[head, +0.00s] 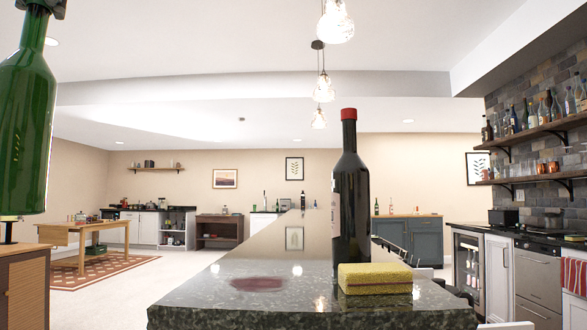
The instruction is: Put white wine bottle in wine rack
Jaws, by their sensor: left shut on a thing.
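A dark bottle with a red cap (350,195) stands upright on the bar counter. I cannot make out a wine rack. My right gripper is not in view.
The dark stone counter (205,302) has a reddish stain (257,284) and a yellow sponge (375,275) in front of the dark bottle. A wooden cabinet (25,290) stands at lower left, a wooden table (85,230) behind it. Bottle shelves (535,135) are at right.

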